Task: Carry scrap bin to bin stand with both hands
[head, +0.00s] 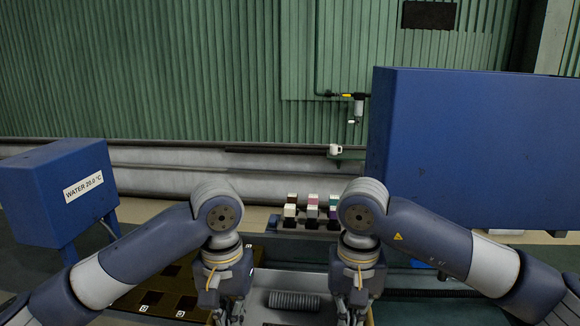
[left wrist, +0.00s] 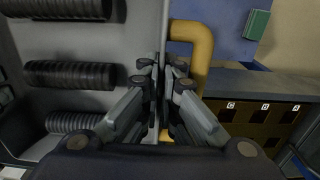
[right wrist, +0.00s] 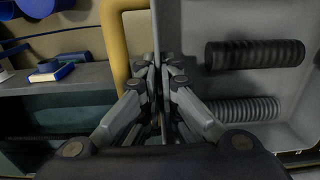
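The scrap bin (head: 292,281) is a grey open box between my two grippers, low in the head view. Dark ribbed hose pieces (left wrist: 70,74) lie in it, and one shows in the right wrist view (right wrist: 254,54). A yellow handle (left wrist: 203,50) is on the bin's side by my left gripper, and another (right wrist: 112,40) is by my right gripper. My left gripper (left wrist: 163,75) has its fingers close together on both sides of the bin's wall. My right gripper (right wrist: 159,75) straddles the opposite wall likewise. I cannot pick out the bin stand.
A brown board with lettered cutouts (head: 180,277) lies left of the bin. Small coloured blocks (head: 312,205) stand on a rack behind it. A blue water box (head: 62,192) is at the left and a large blue cabinet (head: 470,145) at the right.

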